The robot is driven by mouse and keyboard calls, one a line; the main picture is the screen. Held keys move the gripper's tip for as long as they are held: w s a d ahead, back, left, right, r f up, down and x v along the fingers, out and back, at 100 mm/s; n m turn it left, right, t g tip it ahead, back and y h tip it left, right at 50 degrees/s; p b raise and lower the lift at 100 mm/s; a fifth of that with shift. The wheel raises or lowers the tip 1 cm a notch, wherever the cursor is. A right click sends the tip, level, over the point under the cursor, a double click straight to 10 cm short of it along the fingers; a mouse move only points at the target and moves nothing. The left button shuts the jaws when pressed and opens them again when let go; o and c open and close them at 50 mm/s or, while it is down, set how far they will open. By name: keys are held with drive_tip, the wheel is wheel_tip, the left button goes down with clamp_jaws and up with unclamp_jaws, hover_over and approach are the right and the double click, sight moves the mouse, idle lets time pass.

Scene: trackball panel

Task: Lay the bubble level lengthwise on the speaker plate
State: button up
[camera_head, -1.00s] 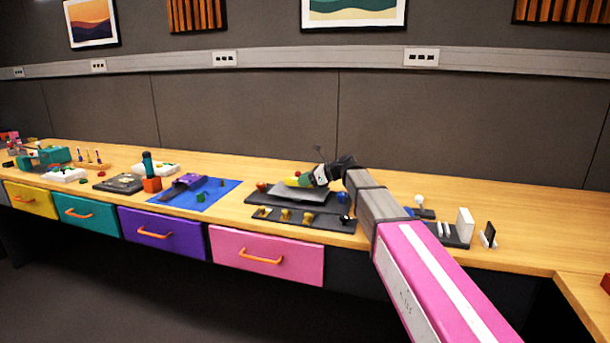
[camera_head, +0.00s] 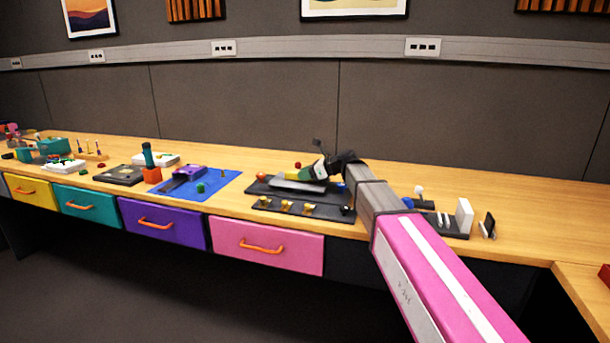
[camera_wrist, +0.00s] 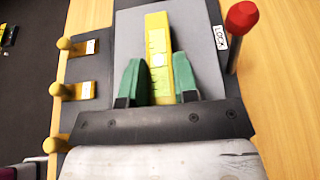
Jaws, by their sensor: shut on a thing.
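The bubble level (camera_wrist: 156,32) is a yellow bar with a pale window. In the wrist view it points away from me between the green fingertips of my gripper (camera_wrist: 158,80), which is shut on it. It lies over a light grey plate (camera_wrist: 203,50), probably the speaker plate, roughly along its length; I cannot tell whether they touch. In the head view my gripper (camera_head: 318,171) is just above this grey plate (camera_head: 290,184), and the level is mostly hidden by the fingers. My dark palm hides the plate's near part in the wrist view.
A red knob on a post (camera_wrist: 241,18) stands close to the plate's right side, beside a LOCK label (camera_wrist: 221,38). Several yellow knobs (camera_wrist: 59,90) line a dark strip at left. A white upright block (camera_head: 464,217) stands farther right on the desk. The desk behind is clear.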

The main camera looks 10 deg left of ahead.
drive_tip(key=o, duration=1)
